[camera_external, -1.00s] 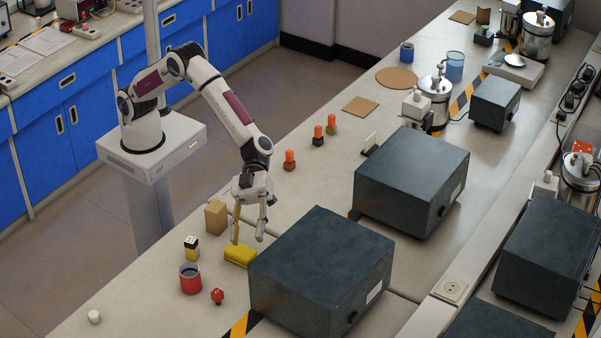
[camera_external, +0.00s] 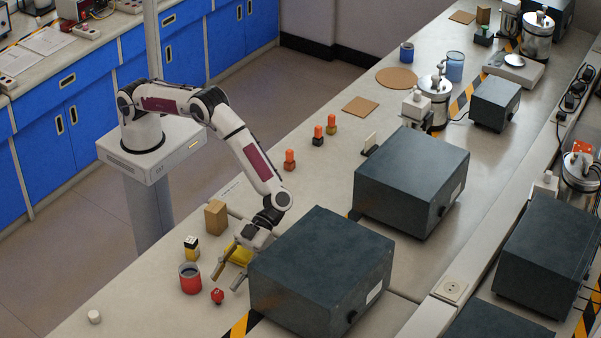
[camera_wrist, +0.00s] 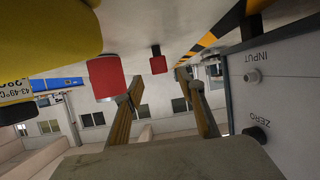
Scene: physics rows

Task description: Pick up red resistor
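A small red piece, which looks like the red resistor (camera_external: 217,296), stands on the bench just below the fingertips in the external view. It also shows in the wrist view (camera_wrist: 158,64), beyond and between the two fingers, with a dark stem. My gripper (camera_external: 225,282) is tilted low over the bench, beside the large dark box's left side. Its two tan fingers are apart and empty, as the wrist view shows (camera_wrist: 163,97). A gap remains between the fingertips and the red piece.
A red cup (camera_external: 190,280) stands left of the red piece. A yellow block (camera_external: 238,256) lies partly hidden behind my gripper. A yellow-and-black block (camera_external: 192,249) and a tan block (camera_external: 216,217) stand nearby. The dark box (camera_external: 320,268) bounds the right side.

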